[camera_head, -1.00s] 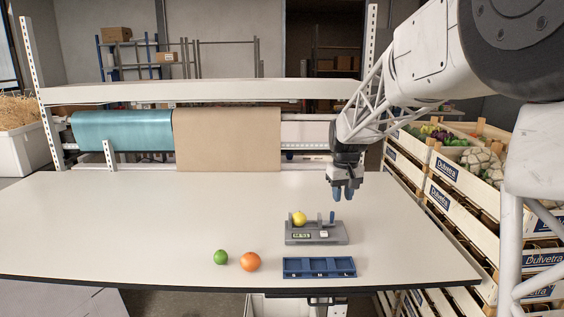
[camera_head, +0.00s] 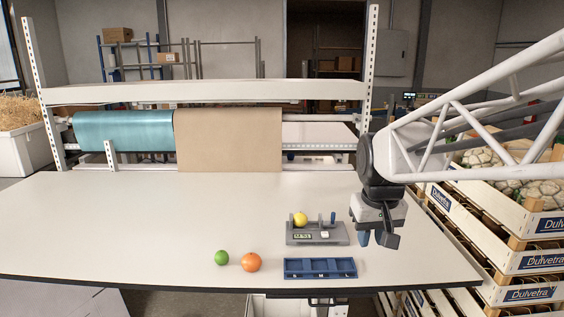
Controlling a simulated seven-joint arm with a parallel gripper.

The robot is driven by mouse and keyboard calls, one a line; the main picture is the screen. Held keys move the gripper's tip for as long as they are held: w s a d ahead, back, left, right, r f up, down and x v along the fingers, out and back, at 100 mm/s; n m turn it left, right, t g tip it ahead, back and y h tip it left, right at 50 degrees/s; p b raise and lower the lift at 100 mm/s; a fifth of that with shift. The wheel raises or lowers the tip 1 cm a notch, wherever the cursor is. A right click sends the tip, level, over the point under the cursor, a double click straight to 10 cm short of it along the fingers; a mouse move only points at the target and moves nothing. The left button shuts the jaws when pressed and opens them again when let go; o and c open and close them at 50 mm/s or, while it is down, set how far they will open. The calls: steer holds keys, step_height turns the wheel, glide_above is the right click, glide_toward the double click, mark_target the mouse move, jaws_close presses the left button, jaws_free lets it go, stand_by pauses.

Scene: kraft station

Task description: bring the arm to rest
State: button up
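My gripper (camera_head: 376,241) hangs pointing down over the right part of the table, to the right of the scale. It holds nothing that I can see. Its two fingers appear a little apart, one bluish and one dark, seen at an angle. My arm comes in from the right edge of the view.
A yellow fruit (camera_head: 300,219) sits on a grey scale (camera_head: 317,237). A blue divided tray (camera_head: 320,268) lies in front. A green fruit (camera_head: 221,258) and an orange fruit (camera_head: 251,262) lie left of it. Crates (camera_head: 470,225) stand right of the table (camera_head: 130,225).

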steer(key=s+f, duration=0.2)
steer(key=s, duration=0.7)
steer(key=s+f+m, duration=0.1)
steer(key=s+f, duration=0.2)
steer(key=s, duration=0.6)
steer(key=shift+s+f+t, duration=0.15)
steer(key=shift+s+t, duration=0.2)
steer(key=shift+t, duration=0.05)
